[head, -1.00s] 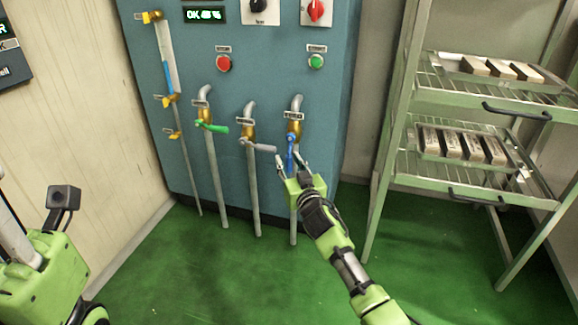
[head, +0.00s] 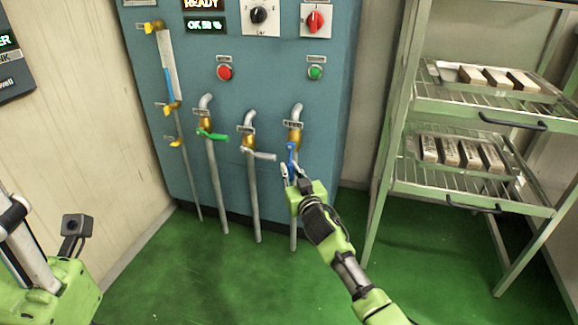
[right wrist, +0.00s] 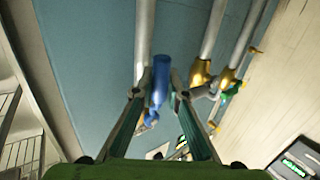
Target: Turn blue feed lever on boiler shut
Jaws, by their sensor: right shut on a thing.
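The blue feed lever (head: 291,156) is on the brass valve (head: 294,136) of the rightmost pipe on the blue-grey boiler (head: 270,100). It hangs downward, roughly along the pipe. My right gripper (head: 290,173) is shut on the lever's lower part. In the right wrist view the blue lever (right wrist: 160,82) lies between the two fingertips of the right gripper (right wrist: 157,88). My left gripper is out of view; only parts of my left side show at the lower left.
A green lever (head: 212,135) and a grey lever (head: 260,154) on neighbouring pipes point right. Red (head: 224,72) and green (head: 315,71) buttons sit above. A rack (head: 480,185) with trays stands at right. The green floor (head: 200,270) is clear.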

